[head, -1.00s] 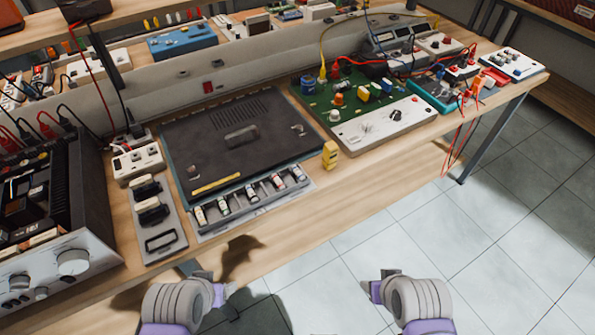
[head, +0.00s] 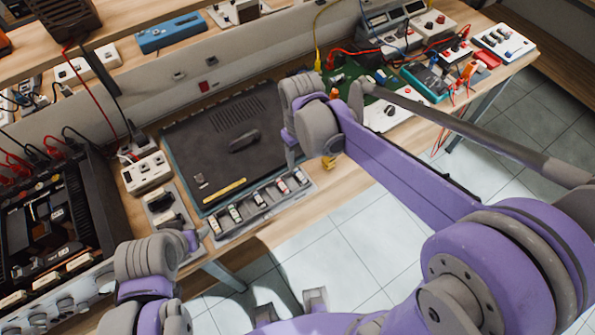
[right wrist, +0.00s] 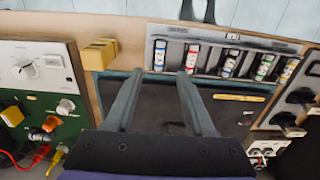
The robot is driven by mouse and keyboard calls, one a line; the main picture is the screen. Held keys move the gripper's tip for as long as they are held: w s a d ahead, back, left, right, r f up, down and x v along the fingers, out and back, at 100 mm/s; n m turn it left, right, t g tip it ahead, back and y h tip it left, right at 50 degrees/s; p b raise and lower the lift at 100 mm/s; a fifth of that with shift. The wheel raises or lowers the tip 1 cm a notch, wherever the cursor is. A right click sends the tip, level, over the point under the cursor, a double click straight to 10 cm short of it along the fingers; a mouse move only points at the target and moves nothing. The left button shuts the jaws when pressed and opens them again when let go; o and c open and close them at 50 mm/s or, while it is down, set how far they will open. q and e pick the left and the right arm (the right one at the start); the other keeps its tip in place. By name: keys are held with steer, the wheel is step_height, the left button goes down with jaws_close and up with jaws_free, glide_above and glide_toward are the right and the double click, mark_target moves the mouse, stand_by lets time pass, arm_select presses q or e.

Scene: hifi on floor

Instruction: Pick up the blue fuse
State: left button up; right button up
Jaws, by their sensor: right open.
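The fuse tray (head: 226,236) lies at the bench's front edge, below the dark panel, with several fuses in a row. My right gripper (right wrist: 160,77) is open and empty, pointing down over the panel.
The dark panel (head: 205,150) lies behind the tray. A yellow block (right wrist: 99,54) stands beside the tray, with a green circuit board (right wrist: 40,120) beyond it. An opened black hi-fi unit (head: 60,215) is on the left. The floor in front is clear.

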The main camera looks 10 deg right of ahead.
mark_target(300, 175)
steer(key=shift+s+f, duration=0.1)
steer(key=shift+f, duration=3.7)
steer(key=shift+c, duration=0.2)
jaws_close()
